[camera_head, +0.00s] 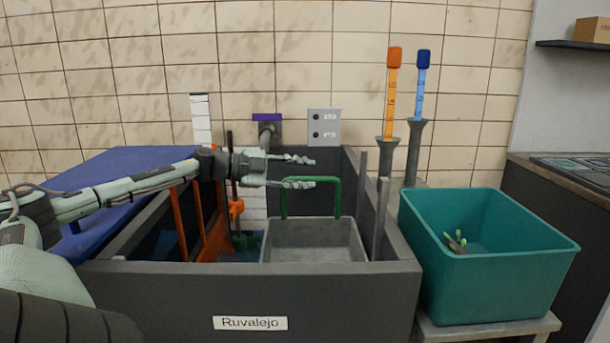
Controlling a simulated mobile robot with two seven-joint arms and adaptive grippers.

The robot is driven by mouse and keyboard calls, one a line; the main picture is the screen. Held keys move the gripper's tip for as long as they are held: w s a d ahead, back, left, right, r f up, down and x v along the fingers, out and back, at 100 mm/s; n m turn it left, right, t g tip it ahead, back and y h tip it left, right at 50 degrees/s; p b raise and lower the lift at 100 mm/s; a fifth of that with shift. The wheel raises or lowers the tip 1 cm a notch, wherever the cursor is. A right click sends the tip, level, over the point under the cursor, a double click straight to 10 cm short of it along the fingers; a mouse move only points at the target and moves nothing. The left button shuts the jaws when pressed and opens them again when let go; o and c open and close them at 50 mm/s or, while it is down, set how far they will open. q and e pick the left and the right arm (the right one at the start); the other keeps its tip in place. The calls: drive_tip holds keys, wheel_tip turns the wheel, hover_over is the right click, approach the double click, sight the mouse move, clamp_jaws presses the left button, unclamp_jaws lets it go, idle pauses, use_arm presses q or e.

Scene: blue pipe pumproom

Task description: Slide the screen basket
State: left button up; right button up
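The screen basket (314,241) is a grey open box with a green arched handle (311,181) rising at its back. It sits inside a dark grey tank (250,294) labelled "Ruvalejo". My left gripper (308,172) reaches in from the left above the tank. Its two fingers are apart, one above the other, with the lower fingertip overlapping the handle's top bar in the picture. I cannot tell whether it touches the handle. The gripper holds nothing that I can see. My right gripper is not in view.
Orange frames (213,228) stand in the tank left of the basket, and grey posts (380,218) stand to its right. A blue panel (119,196) lies at the left. A teal bin (484,259) with small sticks inside stands at the right. Orange (391,94) and blue (420,86) gauges rise behind.

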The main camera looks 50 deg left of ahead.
use_arm(q)
drive_tip(key=v, duration=0.8)
drive_tip(key=shift+s, duration=0.2)
idle(0.3)
drive_tip(key=shift+f, duration=0.1)
idle(0.4)
